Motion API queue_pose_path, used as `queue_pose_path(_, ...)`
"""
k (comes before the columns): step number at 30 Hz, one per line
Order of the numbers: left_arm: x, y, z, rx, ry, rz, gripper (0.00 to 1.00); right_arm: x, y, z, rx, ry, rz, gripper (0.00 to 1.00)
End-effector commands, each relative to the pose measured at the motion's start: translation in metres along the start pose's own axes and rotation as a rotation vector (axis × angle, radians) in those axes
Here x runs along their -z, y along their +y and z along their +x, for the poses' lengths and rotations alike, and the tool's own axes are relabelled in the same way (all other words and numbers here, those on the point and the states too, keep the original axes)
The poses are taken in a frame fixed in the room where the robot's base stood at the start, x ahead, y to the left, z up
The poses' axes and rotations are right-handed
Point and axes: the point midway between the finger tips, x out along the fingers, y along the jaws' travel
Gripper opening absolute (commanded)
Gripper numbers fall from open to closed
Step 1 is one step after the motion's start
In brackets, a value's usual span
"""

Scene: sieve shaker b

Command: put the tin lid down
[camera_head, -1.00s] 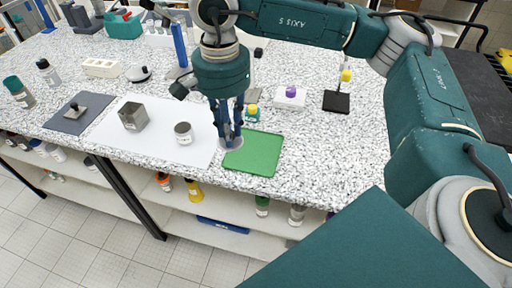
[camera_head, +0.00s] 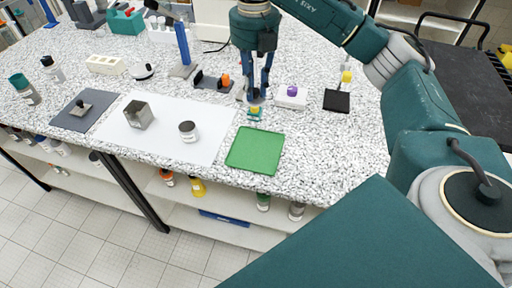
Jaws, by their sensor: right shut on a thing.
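My right gripper (camera_head: 256,97) is shut on the tin lid, above the bench behind the green tray. The lid shows only as a small greyish edge at the fingertips, mostly hidden by the fingers; I cannot tell whether it touches the bench. A small round tin (camera_head: 188,132) with a pale label and dark top stands on the white sheet, left of the green tray (camera_head: 266,166). The green tray is empty. My left gripper is out of view.
A small green-and-yellow object (camera_head: 254,113) stands just below the gripper. A white block with a purple top (camera_head: 291,97) is to its right, and a black pad (camera_head: 337,101) farther right. A square metal container (camera_head: 138,116) stands on the white sheet (camera_head: 207,158).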

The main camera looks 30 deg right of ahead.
Motion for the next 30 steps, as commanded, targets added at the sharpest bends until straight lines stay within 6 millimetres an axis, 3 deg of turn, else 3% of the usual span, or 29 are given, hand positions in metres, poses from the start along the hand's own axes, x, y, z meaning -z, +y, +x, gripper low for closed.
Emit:
queue_pose_path(5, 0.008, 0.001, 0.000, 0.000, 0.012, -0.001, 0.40, -0.003, -0.003, 0.007, 0.002, 0.002, 0.103, 0.07)
queue_pose_path(16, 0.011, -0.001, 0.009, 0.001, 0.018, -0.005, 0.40, -0.001, -0.003, 0.090, 0.002, 0.008, 0.104, 0.07)
queue_pose_path(22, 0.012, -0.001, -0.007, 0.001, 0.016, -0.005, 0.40, -0.003, -0.004, 0.133, 0.004, 0.005, 0.106, 0.07)
queue_pose_path(30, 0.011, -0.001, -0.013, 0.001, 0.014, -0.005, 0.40, -0.003, -0.003, 0.162, 0.002, 0.002, 0.104, 0.07)
